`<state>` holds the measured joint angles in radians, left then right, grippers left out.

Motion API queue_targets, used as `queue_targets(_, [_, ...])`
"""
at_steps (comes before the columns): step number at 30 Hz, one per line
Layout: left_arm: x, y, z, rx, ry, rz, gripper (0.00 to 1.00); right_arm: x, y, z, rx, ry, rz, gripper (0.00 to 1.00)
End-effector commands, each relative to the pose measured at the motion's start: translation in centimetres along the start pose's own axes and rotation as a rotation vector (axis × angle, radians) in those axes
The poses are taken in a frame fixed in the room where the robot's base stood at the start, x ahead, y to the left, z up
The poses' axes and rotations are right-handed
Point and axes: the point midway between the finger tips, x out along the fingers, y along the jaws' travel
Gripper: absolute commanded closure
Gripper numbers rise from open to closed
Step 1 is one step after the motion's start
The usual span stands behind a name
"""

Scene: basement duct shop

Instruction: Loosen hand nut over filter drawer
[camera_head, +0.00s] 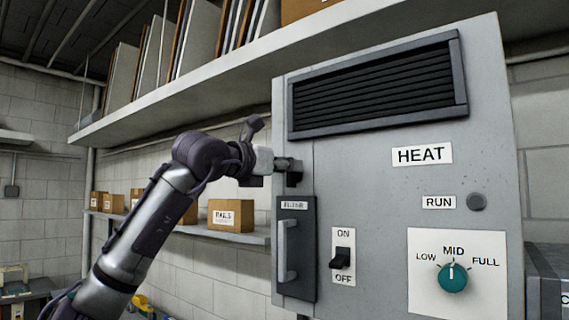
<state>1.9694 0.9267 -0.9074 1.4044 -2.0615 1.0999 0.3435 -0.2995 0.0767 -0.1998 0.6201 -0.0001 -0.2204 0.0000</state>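The filter drawer (309,250) is a dark grey upright panel with a FILTER label and a light vertical handle (289,250). It sits at the lower left of the grey HEAT cabinet's front (365,180). My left gripper (293,165) is just above the drawer, at the cabinet's left edge, its fingers pointing right. A small dark part (294,180) shows just below the fingertips. I cannot make out the hand nut; the fingers cover that spot. Whether they are open, or touch anything, is too small to tell. My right gripper is not in view.
The cabinet also carries a dark louvred vent (380,85), an ON/OFF switch (342,258), a RUN button (477,202) and a teal knob (453,277). A long shelf (225,70) runs above my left arm. Cardboard boxes (231,215) stand on a lower shelf behind it.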

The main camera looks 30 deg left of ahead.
Motion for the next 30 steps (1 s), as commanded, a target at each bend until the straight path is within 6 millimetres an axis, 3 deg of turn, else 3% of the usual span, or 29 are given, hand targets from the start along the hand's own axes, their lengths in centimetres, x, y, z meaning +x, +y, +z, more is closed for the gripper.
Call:
queue_targets(4, [0.0, 0.0, 0.0, 0.000, 0.000, 0.000, 0.66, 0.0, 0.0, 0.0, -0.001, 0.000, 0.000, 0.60])
queue_targets(10, [0.0, 0.0, 0.0, 0.000, 0.001, 0.000, 0.99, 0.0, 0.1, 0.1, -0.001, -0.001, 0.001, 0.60])
queue_targets(23, [0.0, 0.1, -0.1, -0.036, 0.001, 0.001, 1.00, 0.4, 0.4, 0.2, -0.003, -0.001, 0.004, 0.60])
queue_targets(30, [0.0, 0.3, -0.3, -0.171, 0.000, -0.001, 1.00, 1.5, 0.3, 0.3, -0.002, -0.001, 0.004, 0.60])
